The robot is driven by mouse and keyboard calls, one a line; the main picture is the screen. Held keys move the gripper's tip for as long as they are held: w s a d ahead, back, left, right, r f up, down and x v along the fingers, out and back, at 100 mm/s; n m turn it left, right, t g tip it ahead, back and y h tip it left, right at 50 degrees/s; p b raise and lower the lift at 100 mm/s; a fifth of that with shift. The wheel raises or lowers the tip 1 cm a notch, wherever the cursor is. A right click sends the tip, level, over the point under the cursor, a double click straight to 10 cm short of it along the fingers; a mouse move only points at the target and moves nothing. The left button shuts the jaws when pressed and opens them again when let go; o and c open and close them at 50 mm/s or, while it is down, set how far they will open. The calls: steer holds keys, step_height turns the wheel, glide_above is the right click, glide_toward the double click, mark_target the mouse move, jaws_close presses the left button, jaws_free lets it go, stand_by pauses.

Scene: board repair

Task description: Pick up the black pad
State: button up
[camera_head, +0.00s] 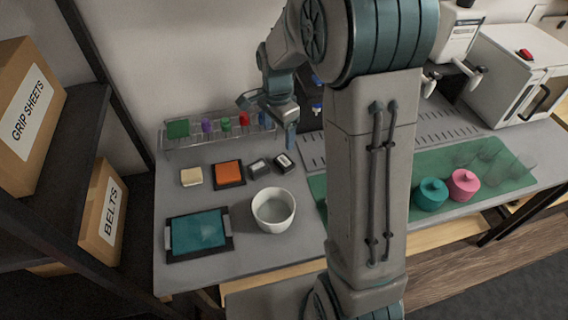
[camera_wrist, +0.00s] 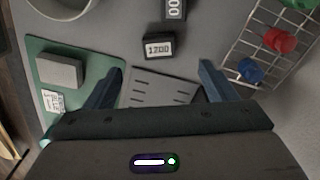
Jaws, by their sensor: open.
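A small black pad with a white label reading 1200 (camera_wrist: 159,46) lies on the grey bench. It also shows in the head view (camera_head: 284,162), at the right of a similar dark grey block (camera_head: 259,167). That second block shows at the top edge of the wrist view (camera_wrist: 175,9), its label partly cut off. My gripper (camera_wrist: 161,72) is open and empty. Its fingers straddle a space over the bench, and the black pad lies just beyond the fingertips in the wrist view. Nothing is between the fingers except the slotted grey plate (camera_wrist: 165,90) below.
A white bowl (camera_head: 273,211) stands in front of the blocks. An orange pad (camera_head: 228,173) and a cream block (camera_head: 191,176) lie to the left, near a teal tablet (camera_head: 198,231). A wire rack (camera_wrist: 262,50) with coloured items stands behind. A grey block (camera_wrist: 60,70) lies on a green mat (camera_wrist: 44,45).

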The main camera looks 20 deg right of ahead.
glide_above(281, 162)
steer(key=f, duration=0.8)
steer(key=shift+a, duration=0.25)
steer(key=shift+d+f, duration=0.15)
steer(key=shift+f, duration=1.15)
steer(key=shift+d+f, duration=0.15)
steer(key=shift+f, duration=1.15)
steer(key=shift+c, duration=0.4)
steer(key=c, duration=1)
steer(key=shift+c, duration=0.2)
step_height(281, 162, up, 10)
steer(key=shift+o, duration=0.7)
